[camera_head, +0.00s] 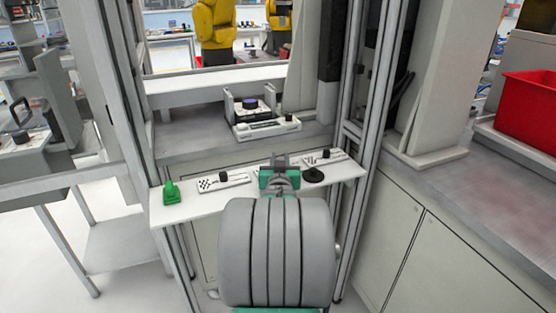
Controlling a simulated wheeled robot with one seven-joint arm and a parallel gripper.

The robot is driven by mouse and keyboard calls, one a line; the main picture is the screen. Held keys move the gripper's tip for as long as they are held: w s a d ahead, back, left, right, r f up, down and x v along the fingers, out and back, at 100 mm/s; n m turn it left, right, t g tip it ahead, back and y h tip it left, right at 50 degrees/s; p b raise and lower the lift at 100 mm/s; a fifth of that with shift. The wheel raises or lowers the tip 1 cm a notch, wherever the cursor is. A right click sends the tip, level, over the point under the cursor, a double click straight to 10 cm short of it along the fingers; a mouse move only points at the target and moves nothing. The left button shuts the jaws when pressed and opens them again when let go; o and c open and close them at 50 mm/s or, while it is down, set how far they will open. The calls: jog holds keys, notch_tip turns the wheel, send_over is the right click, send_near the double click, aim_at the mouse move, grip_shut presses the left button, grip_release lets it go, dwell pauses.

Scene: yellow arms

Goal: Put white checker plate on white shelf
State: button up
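A white plate with a black checker pattern and a black knob (234,181) lies on the left half of a narrow white shelf (190,208). A second white plate with dark markings and a black knob (334,157) lies at the shelf's right end, partly hidden by my gripper. My gripper (280,160) is over the middle of the shelf, between the two plates, nearer the right one. Its two fingers point away from me and stand apart, with nothing visible between them. My wrist and arm hide the shelf's front middle.
A green object (171,193) stands at the shelf's left end. A black round piece (313,175) lies right of my gripper. Behind, a white device (266,127) sits on a grey counter. Metal posts flank the shelf. A red bin (528,112) is at right.

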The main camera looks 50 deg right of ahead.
jog(key=o, duration=0.4)
jog(key=shift+c, duration=0.2)
jog(key=p+v, duration=0.1)
jog(key=v, duration=1.1)
jog(key=shift+a+p, duration=0.1)
jog(key=shift+p, duration=0.25)
